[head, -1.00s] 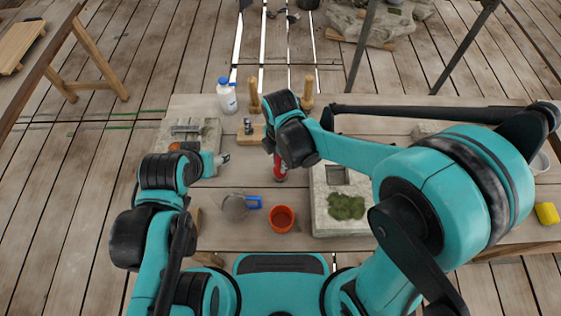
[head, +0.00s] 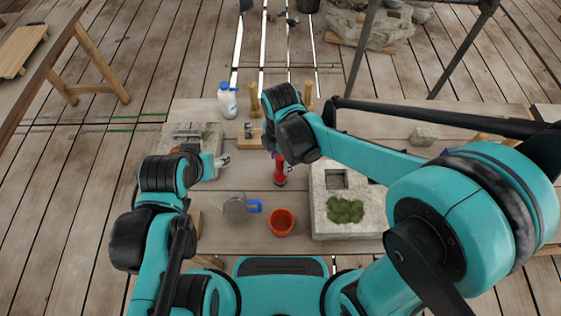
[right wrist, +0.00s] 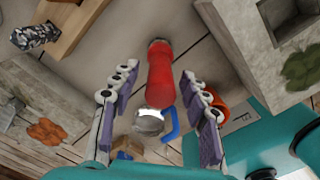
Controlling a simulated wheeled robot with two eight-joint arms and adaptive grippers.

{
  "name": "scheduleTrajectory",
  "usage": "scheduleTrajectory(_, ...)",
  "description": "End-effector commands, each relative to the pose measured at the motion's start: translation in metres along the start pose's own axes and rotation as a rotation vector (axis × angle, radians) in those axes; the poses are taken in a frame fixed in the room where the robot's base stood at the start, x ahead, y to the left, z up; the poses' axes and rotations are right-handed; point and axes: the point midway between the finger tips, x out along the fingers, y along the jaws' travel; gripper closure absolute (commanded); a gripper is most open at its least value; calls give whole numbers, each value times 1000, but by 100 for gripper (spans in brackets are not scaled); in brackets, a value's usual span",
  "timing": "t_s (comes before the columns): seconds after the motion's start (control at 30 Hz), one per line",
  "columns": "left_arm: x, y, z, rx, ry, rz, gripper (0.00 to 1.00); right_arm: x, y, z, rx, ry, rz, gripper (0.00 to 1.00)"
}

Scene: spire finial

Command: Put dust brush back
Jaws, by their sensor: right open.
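No thing in view is clearly a dust brush. A red cylinder with a dark end (head: 280,170) stands on the table below my right wrist; it also shows in the right wrist view (right wrist: 160,78). My right gripper (right wrist: 158,76) is open, with a finger on each side of the red cylinder in that view; I cannot tell whether they touch it. In the head view the right wrist hides most of this gripper. My left gripper (head: 221,160) hovers by the grey stone block at the left, its jaw state unclear.
An orange pot (head: 281,222) and a grey round vessel with a blue handle (head: 236,206) stand near the front. A stone block with moss (head: 318,205) is at the right. A white bottle (head: 228,100) and wooden pegs (head: 254,100) stand at the back.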

Motion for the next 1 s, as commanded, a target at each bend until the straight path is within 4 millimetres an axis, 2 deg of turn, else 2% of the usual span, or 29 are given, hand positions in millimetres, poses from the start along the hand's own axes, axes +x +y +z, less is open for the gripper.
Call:
scheduleTrajectory(0.03, -7, 0, -5, 0, 0, 0, 40, -16, 0, 0, 0, 0, 0, 54)
scheduleTrajectory(0.1, -11, 0, -8, 0, 0, 0, 40, -33, -1, 0, 0, 0, 0, 54)
scheduleTrajectory(0.3, -20, 0, -14, 0, 0, 0, 40, -68, 0, 0, 0, 0, 0, 54)
scheduleTrajectory(0.43, -22, 0, -16, 0, 0, 0, 40, -80, 0, 0, 0, 0, 0, 54)
scheduleTrajectory(0.67, -22, 0, -16, 0, 0, 0, 40, -85, -1, 2, 18, -1, 5, 54)
scheduleTrajectory(0.77, -22, 0, -16, 0, 0, 0, 40, -90, -11, 12, 148, -6, 41, 54)
scheduleTrajectory(0.83, -22, 0, -16, 0, 0, 0, 40, -98, -24, 25, 334, -8, 93, 54)
scheduleTrajectory(1.0, -22, 0, -16, 0, 0, 0, 40, -115, -71, 66, 998, 32, 293, 54)
